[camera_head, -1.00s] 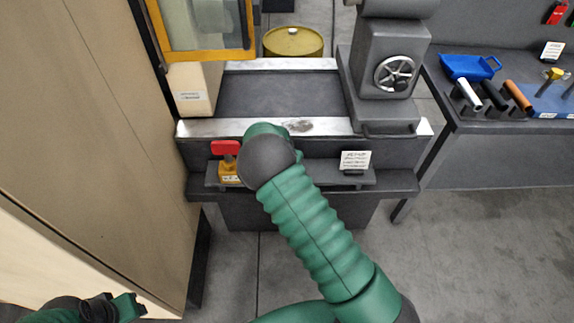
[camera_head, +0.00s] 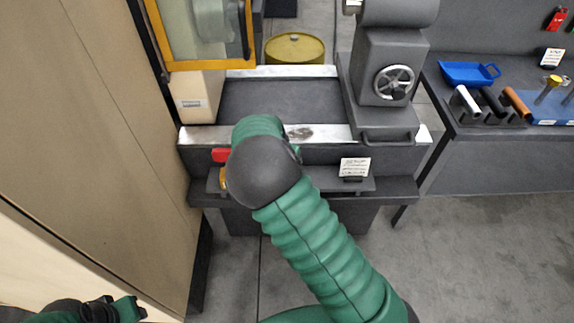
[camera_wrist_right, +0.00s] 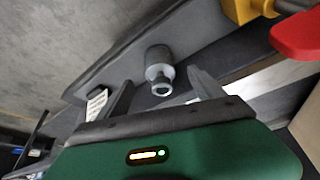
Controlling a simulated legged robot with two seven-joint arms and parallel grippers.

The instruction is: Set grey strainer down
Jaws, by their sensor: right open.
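The grey strainer, a small grey cylinder with a narrower ringed end (camera_wrist_right: 158,62), shows in the right wrist view on or just above the dark ledge. My right gripper (camera_wrist_right: 163,88) is open, with one finger on each side of the strainer's near end and visible gaps between. In the head view my right wrist hides both the strainer and the right gripper. My left gripper (camera_head: 122,308) is at the bottom left corner of the head view, away from the ledge; its jaws are too unclear to read.
A red-topped switch (camera_head: 221,155) with a yellow base stands on the ledge (camera_head: 330,183), partly behind my right wrist. A white label card (camera_head: 355,167) stands farther right. A machine with a handwheel (camera_head: 394,82), a yellow drum (camera_head: 295,48) and a blue scoop (camera_head: 468,72) are beyond.

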